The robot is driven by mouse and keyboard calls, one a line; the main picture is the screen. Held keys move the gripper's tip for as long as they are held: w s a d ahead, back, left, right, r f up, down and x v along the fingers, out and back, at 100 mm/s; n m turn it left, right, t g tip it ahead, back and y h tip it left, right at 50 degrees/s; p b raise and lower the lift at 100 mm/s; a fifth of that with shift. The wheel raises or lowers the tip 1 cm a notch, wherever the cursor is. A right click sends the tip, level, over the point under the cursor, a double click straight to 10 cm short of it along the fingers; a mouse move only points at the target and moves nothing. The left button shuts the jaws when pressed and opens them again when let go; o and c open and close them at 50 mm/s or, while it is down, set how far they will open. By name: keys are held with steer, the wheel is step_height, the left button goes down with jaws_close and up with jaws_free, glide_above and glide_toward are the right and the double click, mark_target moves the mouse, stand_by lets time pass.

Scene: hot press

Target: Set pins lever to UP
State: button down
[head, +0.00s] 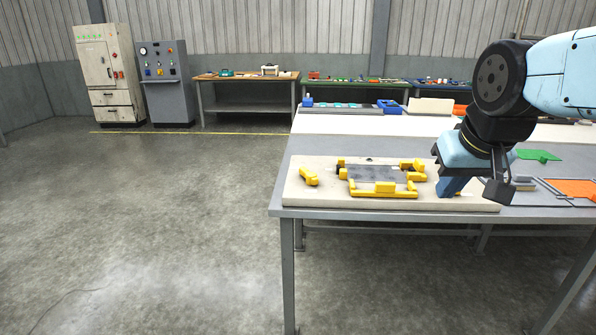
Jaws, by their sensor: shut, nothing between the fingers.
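A pale base plate (310,200) lies on the near end of the grey table. It carries a fixture of yellow blocks around a flat grey plate (373,173). A separate yellow handle-like piece (309,177) sits at the left of the base plate; it may be the pins lever, but no label shows and its position cannot be read. My gripper (447,193) points down over the right end of the base plate, right of the yellow blocks. Its blue fingers are shut with nothing visible in them. They hide part of the plate, and whether they touch anything is unclear.
An orange panel (575,188) in a grey frame and a green piece (538,155) lie right of my arm. A cream cabinet (105,70) and a grey control console (166,82) stand far left. The floor left of the table is clear.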

steer(key=w+a, duration=0.3)
steer(key=w, duration=0.7)
steer(key=w+a+n+h, duration=0.1)
steer(key=w+a, duration=0.3)
steer(key=w, duration=0.6)
steer(key=w+a, duration=0.3)
steer(key=w, duration=0.8)
steer(key=w+a+f+n+h, duration=0.1)
steer(key=w+a+f, duration=0.7)
steer(key=a, duration=0.3)
steer(key=w+a+f+n+t, duration=0.1)
steer(key=w+a+f+n, duration=0.1)
steer(key=w+a+f, duration=0.7)
steer(key=a, duration=0.3)
steer(key=shift+w+a+f+h, duration=0.2)
steer(key=shift+w+h, duration=0.15)
steer(key=shift+h, duration=0.05)
steer(key=shift+f, duration=0.1)
